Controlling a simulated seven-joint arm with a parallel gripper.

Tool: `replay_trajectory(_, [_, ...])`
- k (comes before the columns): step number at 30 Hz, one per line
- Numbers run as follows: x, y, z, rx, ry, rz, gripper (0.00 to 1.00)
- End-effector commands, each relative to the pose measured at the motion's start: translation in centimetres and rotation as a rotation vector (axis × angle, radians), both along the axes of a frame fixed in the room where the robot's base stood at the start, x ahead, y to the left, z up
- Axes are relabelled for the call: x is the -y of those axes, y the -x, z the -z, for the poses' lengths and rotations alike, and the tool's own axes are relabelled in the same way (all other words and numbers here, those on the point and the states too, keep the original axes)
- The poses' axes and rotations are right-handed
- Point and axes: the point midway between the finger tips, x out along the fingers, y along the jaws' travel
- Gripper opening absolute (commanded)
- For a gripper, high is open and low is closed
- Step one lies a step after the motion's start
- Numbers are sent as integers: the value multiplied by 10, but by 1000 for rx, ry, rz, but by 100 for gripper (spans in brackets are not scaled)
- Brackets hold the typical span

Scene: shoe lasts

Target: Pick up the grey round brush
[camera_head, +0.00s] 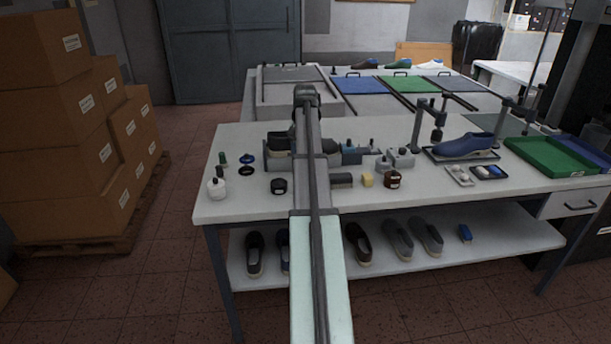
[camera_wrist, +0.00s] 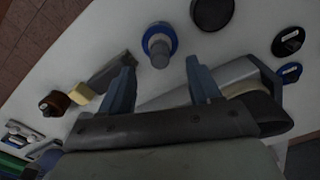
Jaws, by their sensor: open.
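In the wrist view a round piece with a grey upright handle and a blue disc-shaped base (camera_wrist: 159,44) stands on the white table; it best fits the grey round brush. My gripper (camera_wrist: 160,65) is open, with its two blue-grey fingers apart on either side of the line to that handle and nothing between them. Whether the fingertips are level with the handle or above it is unclear. In the head view my arm crosses the middle of the table, and I cannot make out this brush or the fingers there.
A dark round piece (camera_wrist: 212,12) lies close to the brush. A grey block-shaped piece (camera_head: 341,180), a yellow sponge (camera_head: 368,179) and a brown jar (camera_head: 393,179) stand to the right of my arm. A black round piece (camera_head: 279,186) and a white bottle (camera_head: 216,188) stand to its left.

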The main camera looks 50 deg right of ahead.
Motion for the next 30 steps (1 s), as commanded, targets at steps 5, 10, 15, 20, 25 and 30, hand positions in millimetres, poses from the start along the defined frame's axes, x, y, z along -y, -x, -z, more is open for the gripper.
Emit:
replay_trajectory(5, [0, 0, 15, 1, 1, 0, 63])
replay_trajectory(10, [0, 0, 20, 1, 1, 0, 63])
replay_trajectory(15, [1, 0, 35, 0, 0, 0, 63])
replay_trajectory(20, [2, 1, 57, 0, -1, 0, 63])
replay_trajectory(25, [2, 0, 70, 1, 1, 0, 63])
replay_trajectory(30, [2, 0, 70, 3, 1, 0, 63])
